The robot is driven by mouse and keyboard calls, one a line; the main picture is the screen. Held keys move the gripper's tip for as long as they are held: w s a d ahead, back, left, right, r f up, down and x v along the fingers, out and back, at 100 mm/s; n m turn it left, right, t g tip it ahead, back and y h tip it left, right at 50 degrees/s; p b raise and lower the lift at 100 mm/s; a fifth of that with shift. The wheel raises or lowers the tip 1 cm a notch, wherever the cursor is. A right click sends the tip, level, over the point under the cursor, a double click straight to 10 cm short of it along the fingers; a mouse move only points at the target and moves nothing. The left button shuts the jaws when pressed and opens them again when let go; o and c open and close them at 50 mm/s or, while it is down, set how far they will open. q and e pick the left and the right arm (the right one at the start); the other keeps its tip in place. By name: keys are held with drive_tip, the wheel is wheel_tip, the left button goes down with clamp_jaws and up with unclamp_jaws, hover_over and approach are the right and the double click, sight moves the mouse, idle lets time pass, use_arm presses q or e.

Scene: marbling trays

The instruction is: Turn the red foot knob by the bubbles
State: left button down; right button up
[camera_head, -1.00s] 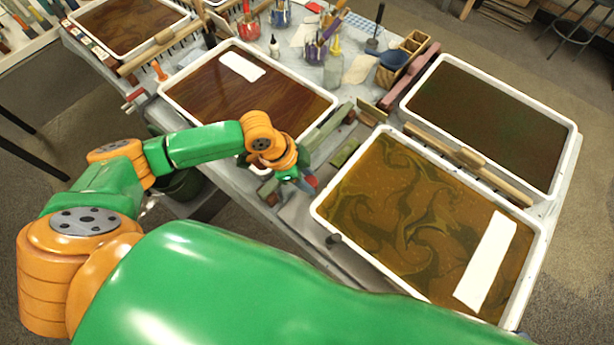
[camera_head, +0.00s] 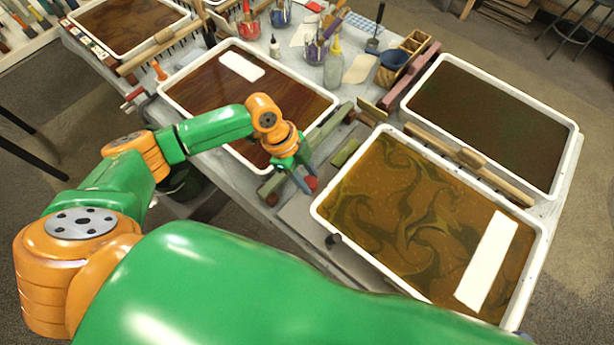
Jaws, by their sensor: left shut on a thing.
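A small red knob (camera_head: 311,183) shows at the tip of my left gripper (camera_head: 306,180), near the left corner of the front right tray (camera_head: 318,213). The left gripper reaches in from the left and is shut on the red knob; the fingers hide part of it. The front right tray holds brown liquid with olive swirls, small pale specks that may be bubbles, and a white strip. A dark knob (camera_head: 333,240) sits at this tray's near left side. My right gripper is not in view.
A middle tray (camera_head: 325,98) lies behind my left wrist, and a dark-filled tray (camera_head: 572,130) at the right. Wooden bars (camera_head: 490,180) lie between the right trays. Jars and bottles (camera_head: 333,65) stand at the back. Bare tabletop (camera_head: 300,215) shows below the gripper.

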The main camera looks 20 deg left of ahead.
use_arm(q)
drive_tip(key=shift+w+m+g+b, duration=0.1)
drive_tip(key=shift+m+g+b, duration=0.85)
drive_tip(key=shift+m, duration=1.25)
drive_tip(key=shift+c, duration=2.1)
unclamp_jaws()
drive_tip(key=shift+d, duration=0.1)
drive_tip(key=shift+y, duration=0.3)
drive_tip(key=b+v, duration=0.1)
drive_tip(key=v, duration=0.6)
